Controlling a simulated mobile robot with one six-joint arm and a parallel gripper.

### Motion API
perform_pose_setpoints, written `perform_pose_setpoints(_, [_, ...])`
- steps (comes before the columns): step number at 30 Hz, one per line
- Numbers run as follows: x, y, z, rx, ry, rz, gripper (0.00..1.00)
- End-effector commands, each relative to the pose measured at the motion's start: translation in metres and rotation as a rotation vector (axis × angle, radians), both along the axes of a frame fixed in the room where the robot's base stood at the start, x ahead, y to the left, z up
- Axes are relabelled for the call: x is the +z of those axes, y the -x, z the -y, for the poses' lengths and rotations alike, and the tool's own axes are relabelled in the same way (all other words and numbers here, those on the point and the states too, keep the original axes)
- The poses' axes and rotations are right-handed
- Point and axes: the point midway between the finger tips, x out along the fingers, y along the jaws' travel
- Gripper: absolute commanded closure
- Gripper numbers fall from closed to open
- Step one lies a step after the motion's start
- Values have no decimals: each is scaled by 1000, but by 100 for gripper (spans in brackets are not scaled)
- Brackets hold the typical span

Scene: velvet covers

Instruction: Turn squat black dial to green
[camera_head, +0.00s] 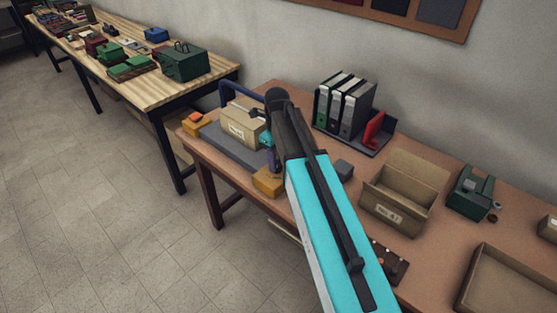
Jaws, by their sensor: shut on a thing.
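My arm reaches from the bottom of the view up and left over the table (345,146). My gripper (256,113) is small and partly hidden by my own arm at the tan box (238,127). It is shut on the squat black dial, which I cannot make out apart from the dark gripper. The dial's marks and its setting, green or otherwise, are not visible.
An orange block (197,121) and a yellow block (267,182) flank the slab. Binders (345,107), an open cardboard box (405,193), a green tape dispenser (472,195) and a tray (510,285) stand to the right. A second table (160,85) with boxes is behind left.

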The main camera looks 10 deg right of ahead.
Motion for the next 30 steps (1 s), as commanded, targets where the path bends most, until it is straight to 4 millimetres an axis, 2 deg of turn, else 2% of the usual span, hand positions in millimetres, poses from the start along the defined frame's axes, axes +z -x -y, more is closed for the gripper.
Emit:
perform_pose_setpoints(12, [3,-4,-2,-8,-5,13,86])
perform_pose_setpoints(13, [3,-4,-2,-8,-5,13,60])
perform_pose_setpoints(16, [2,-4,-1,-8,-5,11,45])
perform_pose_setpoints(30, [4,-2,0,-9,-1,6,45])
